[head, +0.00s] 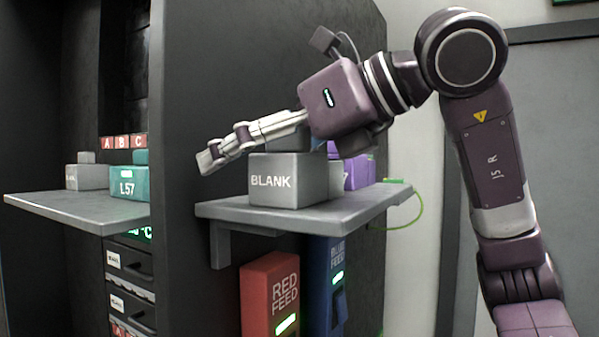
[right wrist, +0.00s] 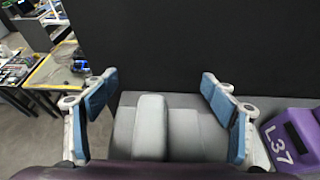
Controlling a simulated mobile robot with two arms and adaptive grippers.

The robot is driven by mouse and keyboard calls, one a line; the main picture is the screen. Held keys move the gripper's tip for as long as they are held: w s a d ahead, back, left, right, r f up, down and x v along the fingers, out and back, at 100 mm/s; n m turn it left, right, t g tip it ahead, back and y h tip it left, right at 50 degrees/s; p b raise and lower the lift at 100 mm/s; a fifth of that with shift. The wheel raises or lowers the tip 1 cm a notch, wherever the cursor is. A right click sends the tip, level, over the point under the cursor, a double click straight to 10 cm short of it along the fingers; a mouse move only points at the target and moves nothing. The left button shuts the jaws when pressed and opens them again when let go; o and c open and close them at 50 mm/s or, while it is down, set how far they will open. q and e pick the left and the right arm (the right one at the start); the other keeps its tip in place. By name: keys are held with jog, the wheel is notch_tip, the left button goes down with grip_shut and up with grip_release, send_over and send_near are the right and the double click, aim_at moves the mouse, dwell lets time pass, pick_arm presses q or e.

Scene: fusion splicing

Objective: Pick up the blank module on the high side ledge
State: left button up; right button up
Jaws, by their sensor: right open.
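The grey blank module (head: 272,192), marked BLANK, sits on the high side ledge (head: 330,212). My right gripper (head: 225,150) reaches in from the right, just above the module. In the right wrist view, the gripper (right wrist: 160,92) is open. Its two blue-padded fingers are spread to either side of the module's raised grey grip (right wrist: 150,125), with gaps and nothing held. In the head view the gripper and wrist hide part of the module's top. My left gripper is not in view.
A purple module (head: 358,172), marked L37 in the right wrist view (right wrist: 285,140), stands close beside the blank one. A dark wall rises behind the ledge. Red (head: 270,290) and blue (head: 325,280) feed units hang below. A left shelf (head: 85,212) holds another grey blank and a teal L57 module.

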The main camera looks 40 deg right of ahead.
jog(key=c, duration=1.5)
jog(key=shift+c, duration=1.4)
